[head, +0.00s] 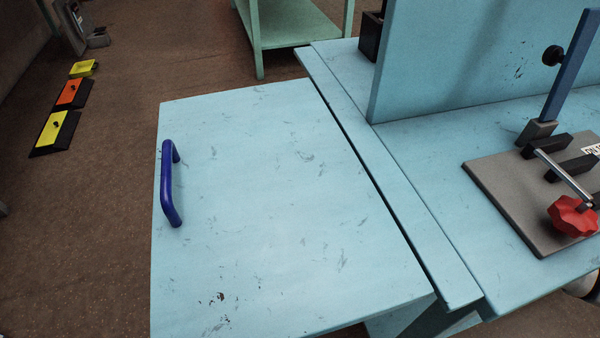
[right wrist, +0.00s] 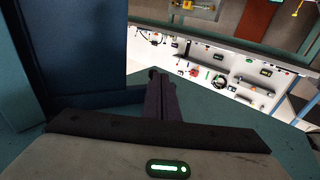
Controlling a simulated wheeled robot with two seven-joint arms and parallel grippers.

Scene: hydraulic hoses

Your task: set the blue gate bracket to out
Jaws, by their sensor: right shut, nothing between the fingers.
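In the head view a light blue leaf (head: 270,210) with a dark blue handle (head: 168,185) lies beside the bench top (head: 440,150), with a narrow gap between them. No part there is clearly the blue gate bracket; the space under the leaf is mostly hidden. In the right wrist view a dark blue panel (right wrist: 85,45) stands close at the left; I cannot tell whether it is the bracket. My right gripper (right wrist: 160,78) is shut and empty, to the right of this panel. I cannot tell whether they touch. My left gripper is in neither view.
A grey plate (head: 500,200) on the bench carries a blue lever (head: 570,65), black blocks and a red knob (head: 573,215). An upright blue panel (head: 460,50) stands behind it. A green table (head: 290,22) is farther back.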

